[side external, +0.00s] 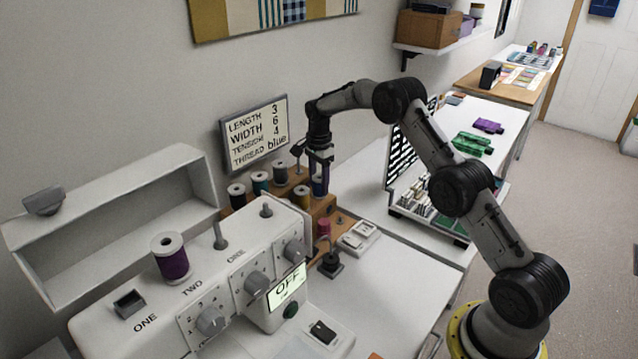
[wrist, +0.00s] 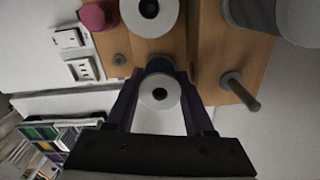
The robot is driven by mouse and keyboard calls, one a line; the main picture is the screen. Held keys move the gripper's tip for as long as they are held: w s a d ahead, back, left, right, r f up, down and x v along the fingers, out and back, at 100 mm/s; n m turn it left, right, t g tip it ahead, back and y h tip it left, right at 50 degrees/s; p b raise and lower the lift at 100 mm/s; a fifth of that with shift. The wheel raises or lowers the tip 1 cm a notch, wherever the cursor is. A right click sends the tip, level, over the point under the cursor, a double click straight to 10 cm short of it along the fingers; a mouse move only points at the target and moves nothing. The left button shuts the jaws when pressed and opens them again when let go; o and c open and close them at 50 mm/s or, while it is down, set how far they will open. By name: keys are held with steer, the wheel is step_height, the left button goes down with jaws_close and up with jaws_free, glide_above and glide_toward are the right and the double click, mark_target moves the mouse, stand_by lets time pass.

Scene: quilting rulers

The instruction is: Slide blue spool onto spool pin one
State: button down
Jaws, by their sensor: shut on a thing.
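My gripper (side external: 320,170) points down over the wooden spool rack (side external: 325,212), shut on the blue spool (side external: 319,187). In the wrist view the spool's white end (wrist: 159,91) sits between the two fingers (wrist: 158,100), with a little blue thread showing above it. I cannot tell whether its base touches the rack. The white sewing machine (side external: 150,335) stands front left. A bare grey pin (side external: 220,236) rises near the right "ONE" label on its top. A purple spool (side external: 171,258) stands on the machine near "TWO". Another "ONE" label is farther left.
The rack also holds a black spool (side external: 236,196), a teal spool (side external: 260,183), a grey spool (side external: 280,172) and a gold spool (side external: 302,197). A settings board (side external: 254,133) is behind. The table right of the machine is largely clear.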

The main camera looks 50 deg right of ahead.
steer(key=shift+r, duration=2.9)
steer(key=shift+r, duration=0.1)
steer(key=shift+r, duration=1.9)
